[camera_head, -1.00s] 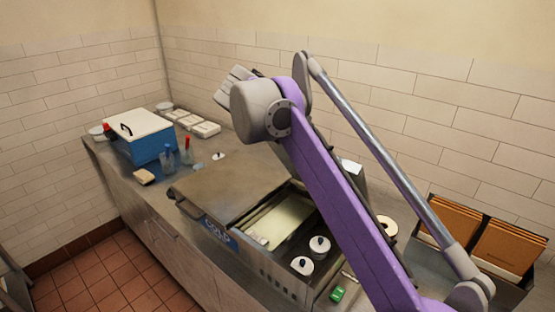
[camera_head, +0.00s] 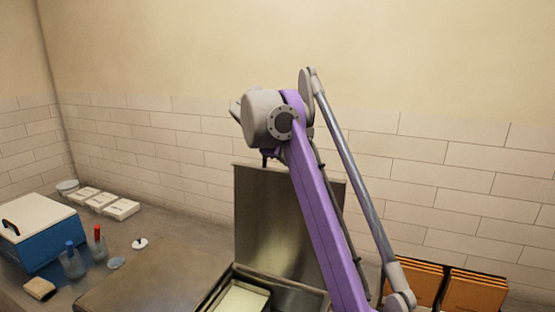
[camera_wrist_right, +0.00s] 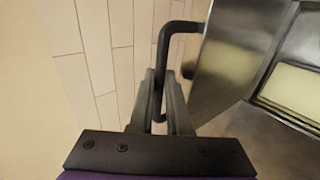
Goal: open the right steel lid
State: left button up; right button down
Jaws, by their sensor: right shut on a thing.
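The right steel lid (camera_head: 262,215) stands about upright behind the opening of the steel unit in the head view. It also shows in the right wrist view (camera_wrist_right: 232,55), at the right of my fingers. Its black bar handle (camera_wrist_right: 163,50) sticks out from its face. My right gripper (camera_wrist_right: 161,95) is shut on this handle, with a finger on each side of it. In the head view my right wrist hides the fingers, and my purple arm covers the lid's right part. My left gripper is in neither view.
A pale surface (camera_head: 243,299) shows inside the opening. A blue box with a white lid (camera_head: 40,235), cups with red (camera_head: 97,250) and blue (camera_head: 71,263) items and white packs (camera_head: 121,209) stand left. Orange folders (camera_head: 474,291) stand right. A tiled wall (camera_head: 430,180) is close behind.

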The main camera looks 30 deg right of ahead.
jog(key=shift+w+d+f, duration=0.15)
jog(key=shift+d, duration=0.05)
dwell(0.3)
jog(key=c, duration=0.9)
grip_release()
